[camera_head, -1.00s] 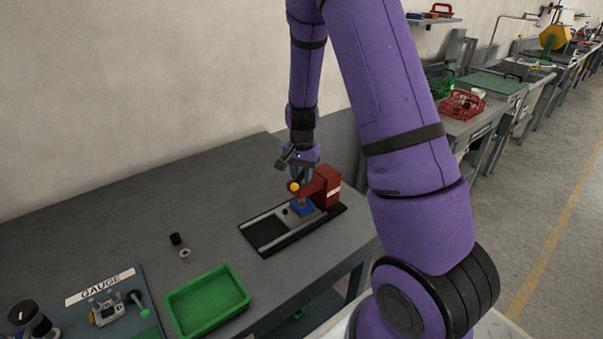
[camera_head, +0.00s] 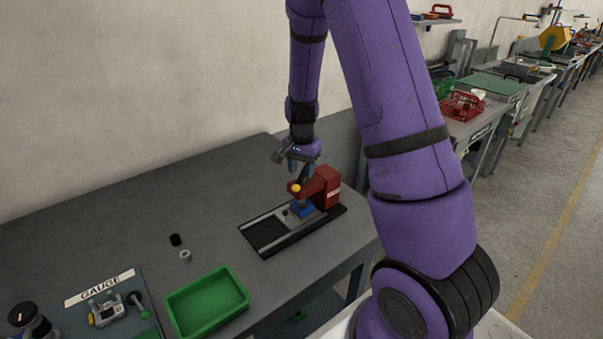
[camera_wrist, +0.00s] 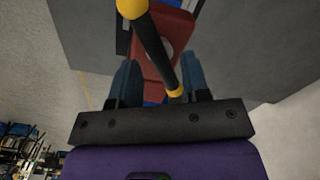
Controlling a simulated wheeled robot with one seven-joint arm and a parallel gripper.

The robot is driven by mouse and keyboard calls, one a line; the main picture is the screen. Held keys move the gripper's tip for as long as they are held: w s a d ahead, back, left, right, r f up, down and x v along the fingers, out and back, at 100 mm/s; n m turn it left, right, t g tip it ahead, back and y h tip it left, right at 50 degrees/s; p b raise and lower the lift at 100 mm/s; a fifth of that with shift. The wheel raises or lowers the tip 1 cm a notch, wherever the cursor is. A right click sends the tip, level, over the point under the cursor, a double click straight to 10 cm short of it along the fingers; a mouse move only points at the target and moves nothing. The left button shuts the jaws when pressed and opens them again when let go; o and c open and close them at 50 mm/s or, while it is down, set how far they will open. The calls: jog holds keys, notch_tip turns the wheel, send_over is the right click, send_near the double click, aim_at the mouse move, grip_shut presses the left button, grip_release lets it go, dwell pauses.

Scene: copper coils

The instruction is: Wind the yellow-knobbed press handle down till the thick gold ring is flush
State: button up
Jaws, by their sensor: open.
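The red press (camera_head: 328,185) stands on a black base plate on the grey bench. Its yellow knob (camera_head: 295,188) shows at the left of the press head. In the wrist view the dark handle bar (camera_wrist: 155,48) runs between a large yellow knob (camera_wrist: 131,8) and a smaller yellow end. My gripper (camera_head: 301,168) is just above the press head, pointing down. In the wrist view its two blue fingers (camera_wrist: 160,78) are apart, with the bar passing across the gap. I cannot tell whether they touch it. A blue block (camera_head: 303,210) sits under the head. The thick gold ring is not visible.
A green tray (camera_head: 208,302) stands at the bench front. A small black cylinder (camera_head: 175,240) and a pale ring (camera_head: 185,256) lie left of the press. The gauge board (camera_head: 100,287) is at lower left. The bench behind the press is clear.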

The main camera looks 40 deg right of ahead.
jog(key=shift+r, duration=2.5)
jog(key=shift+f, duration=0.1)
jog(key=shift+f+n, duration=0.9)
jog(key=shift+n, duration=0.1)
jog(key=shift+f, duration=0.1)
jog(key=shift+f, duration=0.6)
jog(key=shift+f, duration=0.4)
jog(key=shift+f, duration=1.4)
